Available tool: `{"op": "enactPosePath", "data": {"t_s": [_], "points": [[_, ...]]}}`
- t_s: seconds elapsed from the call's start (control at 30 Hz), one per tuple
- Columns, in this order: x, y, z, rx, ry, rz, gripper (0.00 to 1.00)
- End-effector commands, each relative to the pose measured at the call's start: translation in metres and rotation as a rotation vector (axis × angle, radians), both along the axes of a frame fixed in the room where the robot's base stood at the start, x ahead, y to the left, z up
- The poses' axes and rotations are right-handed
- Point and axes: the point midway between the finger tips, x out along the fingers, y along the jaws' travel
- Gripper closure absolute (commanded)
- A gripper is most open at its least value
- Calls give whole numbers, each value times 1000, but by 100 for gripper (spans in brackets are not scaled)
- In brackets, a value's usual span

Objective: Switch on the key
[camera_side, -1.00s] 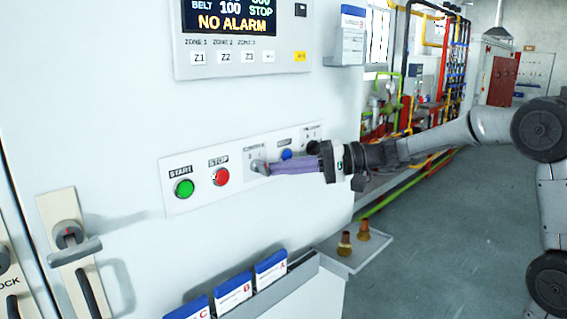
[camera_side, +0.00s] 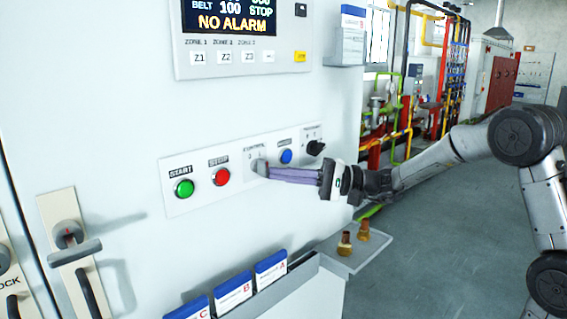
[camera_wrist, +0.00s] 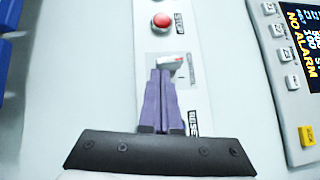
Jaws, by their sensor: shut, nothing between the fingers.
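The control key (camera_side: 259,167) is a grey knob on the white button strip, under the label CONTROL and between the red stop button and the blue button. My gripper (camera_side: 268,170) has purple fingers that are shut, with their tips at the key.
The strip also carries a green start button (camera_side: 184,188), a red stop button (camera_side: 221,177), a blue button (camera_side: 286,156) and a black selector (camera_side: 315,148). The display panel (camera_side: 237,25) reads NO ALARM above. A shelf (camera_side: 372,258) with two brass parts stands lower right.

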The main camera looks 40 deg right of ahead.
Motion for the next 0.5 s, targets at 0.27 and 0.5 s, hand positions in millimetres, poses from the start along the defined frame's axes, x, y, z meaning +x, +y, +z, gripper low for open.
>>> {"op": "enactPosePath", "data": {"t_s": [0.27,0.5], "points": [[0,2,-3,83,2,1,100],[0,4,-5,144,2,2,100]]}}
